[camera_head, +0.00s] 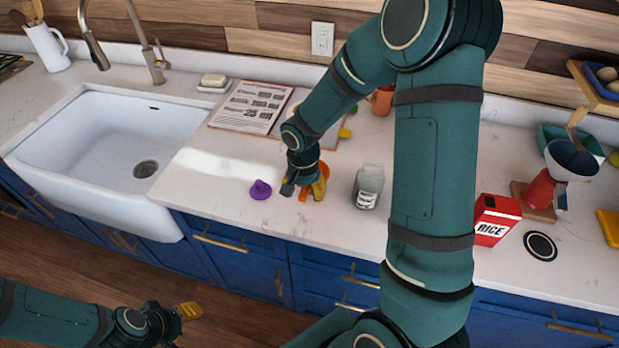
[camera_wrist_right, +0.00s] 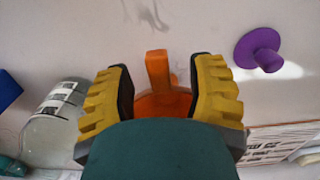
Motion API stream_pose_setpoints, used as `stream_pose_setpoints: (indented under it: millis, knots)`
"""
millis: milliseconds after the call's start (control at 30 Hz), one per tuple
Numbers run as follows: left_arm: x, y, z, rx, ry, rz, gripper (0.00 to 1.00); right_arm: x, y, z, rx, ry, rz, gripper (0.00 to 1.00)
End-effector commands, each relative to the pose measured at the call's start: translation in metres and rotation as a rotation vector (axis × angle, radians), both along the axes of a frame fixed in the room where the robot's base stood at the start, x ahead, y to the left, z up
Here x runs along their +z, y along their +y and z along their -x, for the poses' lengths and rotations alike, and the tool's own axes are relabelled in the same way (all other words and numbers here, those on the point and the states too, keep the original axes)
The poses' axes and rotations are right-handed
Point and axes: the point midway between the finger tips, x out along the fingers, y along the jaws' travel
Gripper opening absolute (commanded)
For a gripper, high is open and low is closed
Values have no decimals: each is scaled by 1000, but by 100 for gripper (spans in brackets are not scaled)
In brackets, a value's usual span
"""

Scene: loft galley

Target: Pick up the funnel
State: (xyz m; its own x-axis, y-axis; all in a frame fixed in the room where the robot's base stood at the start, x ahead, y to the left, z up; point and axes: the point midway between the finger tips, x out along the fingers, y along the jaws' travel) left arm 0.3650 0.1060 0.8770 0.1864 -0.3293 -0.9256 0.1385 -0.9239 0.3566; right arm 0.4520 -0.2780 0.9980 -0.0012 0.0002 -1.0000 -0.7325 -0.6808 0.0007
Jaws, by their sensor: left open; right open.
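An orange piece (camera_wrist_right: 158,68) with a narrow straight stem and a wider rounded part is on the counter; it also shows in the head view (camera_head: 303,194), partly hidden by my right gripper. It may be the funnel, but its full shape is covered. My right gripper (camera_wrist_right: 162,92) is open, with its yellow-padded fingers on either side of the orange piece and clear of it at the stem. My left gripper (camera_head: 187,311) is open and empty, low in front of the cabinets.
A clear jar (camera_head: 368,186) stands just right of the right gripper. A printed sheet on a board (camera_head: 246,108) lies behind, and the white sink (camera_head: 100,150) is at the left. A red rice box (camera_head: 494,220) stands further right. My right arm hides part of the counter.

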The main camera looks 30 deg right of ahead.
Motion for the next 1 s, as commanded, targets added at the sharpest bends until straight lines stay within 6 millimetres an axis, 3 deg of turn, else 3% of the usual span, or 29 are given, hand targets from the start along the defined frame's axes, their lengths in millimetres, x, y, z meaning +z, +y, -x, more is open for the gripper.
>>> stream_pose_setpoints:
  millis: [100, 367, 400, 533, 567, 1000]
  knots:
    - [-1, 0, 0, 0, 0, 0, 47, -11, 0, 0, 1, 1, 0, 55]
    - [-1, 0, 0, 0, 0, 0, 47, -13, 0, 0, 0, -1, 0, 55]
    - [-1, 0, 0, 0, 0, 0, 47, -13, 0, 0, 0, -1, -1, 50]
    - [-1, 0, 0, 0, 0, 0, 47, -13, 0, 0, 0, -1, -1, 5]
    - [-1, 0, 0, 0, 0, 0, 47, -13, 0, 0, 0, -1, -1, 0]
    - [-1, 0, 0, 0, 0, 0, 47, -12, 0, 0, 0, 0, 0, 0]
